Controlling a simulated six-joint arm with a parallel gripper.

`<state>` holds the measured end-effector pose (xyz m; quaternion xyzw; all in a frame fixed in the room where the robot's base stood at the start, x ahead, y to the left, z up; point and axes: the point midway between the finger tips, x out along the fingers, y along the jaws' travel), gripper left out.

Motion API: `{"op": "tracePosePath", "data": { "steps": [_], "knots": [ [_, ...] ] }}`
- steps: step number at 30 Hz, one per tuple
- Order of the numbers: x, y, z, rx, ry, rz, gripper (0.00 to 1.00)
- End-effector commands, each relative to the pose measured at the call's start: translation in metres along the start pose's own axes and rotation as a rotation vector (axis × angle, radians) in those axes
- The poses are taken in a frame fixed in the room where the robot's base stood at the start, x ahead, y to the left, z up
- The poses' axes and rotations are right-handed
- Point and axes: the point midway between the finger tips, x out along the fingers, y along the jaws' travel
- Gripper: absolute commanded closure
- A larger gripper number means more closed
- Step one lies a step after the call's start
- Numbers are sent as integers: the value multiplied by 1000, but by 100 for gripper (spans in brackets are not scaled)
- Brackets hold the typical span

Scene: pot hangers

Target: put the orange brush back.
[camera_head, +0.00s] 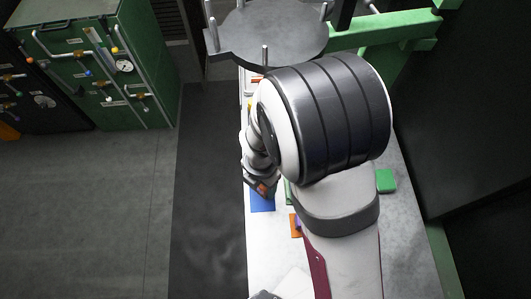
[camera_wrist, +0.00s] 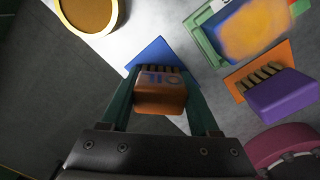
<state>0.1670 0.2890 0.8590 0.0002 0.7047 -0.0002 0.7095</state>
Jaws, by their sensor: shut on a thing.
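The orange brush (camera_wrist: 160,98) has dark lettering on its block and a row of bristles at its far edge. My gripper (camera_wrist: 160,82) is shut on it, with one green finger on each side. A blue mat (camera_wrist: 152,52) lies behind and under the brush in the wrist view; I cannot tell whether the bristles touch it. In the head view, the brush (camera_head: 263,188) shows small under my wrist, over the far-left part of the blue mat (camera_head: 262,204). My arm hides much of the table there.
Right of the brush, a purple brush (camera_wrist: 283,97) stands on an orange mat (camera_wrist: 236,88). A green tray (camera_wrist: 207,42) holding a yellow-orange piece is beyond. A yellow round container (camera_wrist: 90,12) is upper left. A green block (camera_head: 386,181) lies right of my arm.

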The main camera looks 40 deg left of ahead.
Motion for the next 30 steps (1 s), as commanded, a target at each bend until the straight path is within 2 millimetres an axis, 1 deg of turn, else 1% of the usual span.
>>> {"op": "tracePosePath", "data": {
  "steps": [4,5,6,9,17,20,23,30],
  "knots": [
    [3,0,0,0,1,-1,100],
    [3,0,0,0,0,0,33],
    [3,0,0,0,0,0,26],
    [2,0,0,0,0,0,8],
    [2,0,0,0,0,0,8],
    [-4,0,0,0,-1,2,8],
    [-22,1,1,1,-2,4,8],
    [-84,1,1,0,-3,5,8]
  ]
}}
